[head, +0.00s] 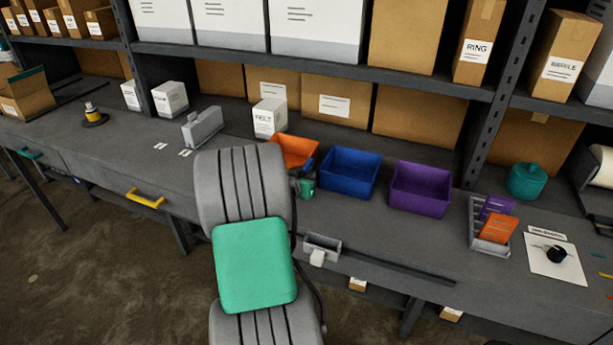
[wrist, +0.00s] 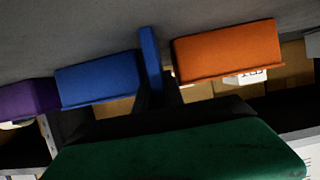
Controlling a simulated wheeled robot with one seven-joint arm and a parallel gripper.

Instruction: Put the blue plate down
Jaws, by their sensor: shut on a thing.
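The blue plate (wrist: 150,62) shows nearly edge-on in the wrist view, as a narrow upright strip. My gripper (wrist: 156,98) is shut on its lower end in that picture; the dark fingers are hard to make out. In the head view, my arm hides most of the gripper, and a small blue part of the plate (head: 306,161) shows beside the orange bin. A slotted grey rack (head: 474,222) at the right of the bench holds a purple plate (head: 495,207) and an orange plate (head: 498,229), both leaning.
The orange bin (head: 293,149), blue bin (head: 349,173) and purple bin (head: 420,187) stand in a row on the bench. A teal jar (head: 527,181) and a white sheet with a black knob (head: 556,253) are near the rack.

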